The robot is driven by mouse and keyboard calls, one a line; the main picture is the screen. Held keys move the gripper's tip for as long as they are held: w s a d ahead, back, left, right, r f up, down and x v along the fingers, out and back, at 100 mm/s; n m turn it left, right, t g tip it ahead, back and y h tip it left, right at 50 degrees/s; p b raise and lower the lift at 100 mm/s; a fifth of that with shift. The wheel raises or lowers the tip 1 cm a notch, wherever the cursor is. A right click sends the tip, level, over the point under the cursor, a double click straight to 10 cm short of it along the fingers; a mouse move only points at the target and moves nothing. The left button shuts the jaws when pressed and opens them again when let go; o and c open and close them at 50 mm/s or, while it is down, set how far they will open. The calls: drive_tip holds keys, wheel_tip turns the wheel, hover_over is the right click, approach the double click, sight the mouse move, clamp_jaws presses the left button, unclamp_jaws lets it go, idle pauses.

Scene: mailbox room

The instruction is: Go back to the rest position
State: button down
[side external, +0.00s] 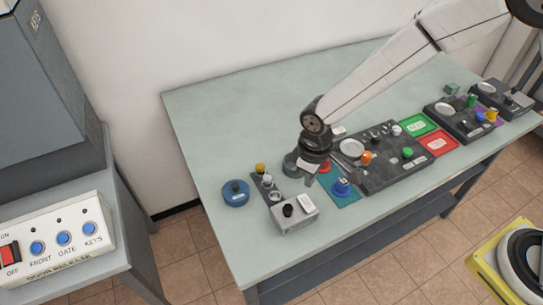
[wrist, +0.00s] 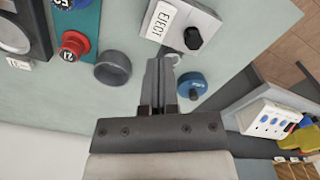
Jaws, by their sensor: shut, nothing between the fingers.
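My gripper (side external: 309,180) is low over the front left of the pale green table (side external: 225,115), pointing down, with nothing held. In the wrist view my gripper (wrist: 161,68) shows its two fingers together. A grey EJECT box (wrist: 183,24) with a black knob is just beyond the fingertips; it also shows in the side view (side external: 293,214). A dark grey round cup (wrist: 112,68) is left of the fingers, and a blue round piece (wrist: 192,86) is to their right. Whether the fingers touch anything is unclear.
A teal mat (side external: 348,199) with a blue knob and a dark panel (side external: 382,176) with several controls lie right of my gripper. Red and green plates and more panels are farther right. A door-release box (side external: 55,240) stands far left. The table's back left is clear.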

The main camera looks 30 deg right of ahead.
drive_tip(key=shift+d, duration=0.1)
drive_tip(key=s+d+r+m+t, duration=0.1)
drive_tip(key=s+d+r+m, duration=0.2)
drive_tip(key=d, duration=0.6)
drive_tip(key=s+d+r+m+t, duration=0.1)
drive_tip(key=s+d+r+m, duration=0.2)
drive_tip(key=d, duration=0.7)
drive_tip(key=s+r, duration=0.2)
drive_tip(key=s, duration=0.2)
drive_tip(key=shift+r+t, duration=0.3)
drive_tip(key=shift+r, duration=0.05)
drive_tip(key=c, duration=1.3)
unclamp_jaws()
drive_tip(key=shift+w+d, duration=0.1)
